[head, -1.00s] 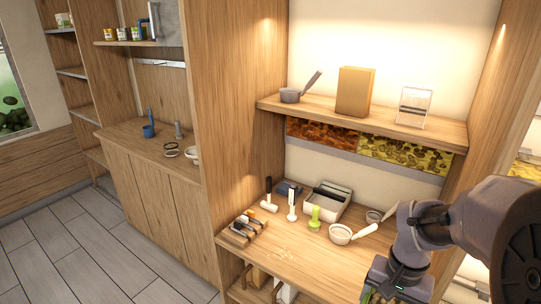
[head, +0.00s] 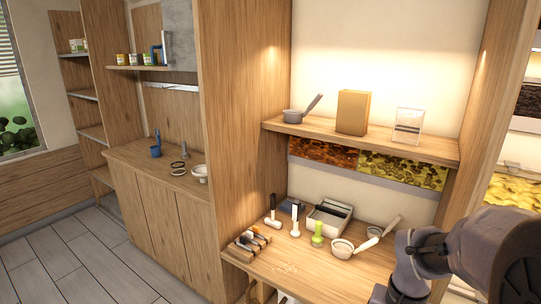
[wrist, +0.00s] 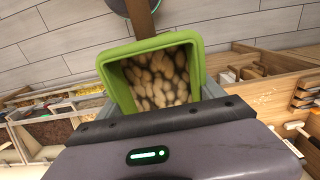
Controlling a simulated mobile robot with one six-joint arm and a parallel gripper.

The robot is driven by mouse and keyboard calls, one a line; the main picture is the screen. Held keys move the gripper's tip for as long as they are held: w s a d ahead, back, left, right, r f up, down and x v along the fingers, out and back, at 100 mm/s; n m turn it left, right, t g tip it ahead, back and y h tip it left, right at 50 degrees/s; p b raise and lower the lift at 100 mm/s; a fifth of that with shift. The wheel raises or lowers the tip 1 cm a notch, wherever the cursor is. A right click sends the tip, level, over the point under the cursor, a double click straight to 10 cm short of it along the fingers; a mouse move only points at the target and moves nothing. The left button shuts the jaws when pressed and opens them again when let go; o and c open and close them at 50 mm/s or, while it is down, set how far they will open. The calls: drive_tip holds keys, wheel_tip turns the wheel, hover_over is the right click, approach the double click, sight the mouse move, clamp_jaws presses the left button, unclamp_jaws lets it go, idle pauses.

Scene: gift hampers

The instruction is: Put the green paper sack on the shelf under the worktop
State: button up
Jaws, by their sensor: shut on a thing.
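The green paper sack (wrist: 191,42) fills the middle of the wrist view, its open top facing the camera and showing brown, rounded contents. My gripper (wrist: 150,95) is shut on the sack, with a grey finger at each side. In the head view my wrist (head: 398,288) is at the bottom edge, and the fingers and sack are below the frame. The worktop (head: 330,270) is at lower centre. Only a sliver of the space under it shows at the bottom edge, so the shelf there is mostly hidden.
The worktop holds a tool rack (head: 250,241), a green-handled tool (head: 317,236), a grey tray (head: 330,214) and a white bowl (head: 342,249). An upper shelf carries a pan (head: 293,117), a brown box (head: 353,112) and a clear stand (head: 408,125). Floor at left is clear.

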drive_tip(key=w+a+f+n+b, duration=0.4)
drive_tip(key=w+a+f+n, duration=0.1)
drive_tip(key=a+f, duration=0.5)
drive_tip(key=shift+w+f+n, duration=0.3)
drive_tip(key=shift+f+n, duration=0.4)
drive_tip(key=shift+f, duration=0.1)
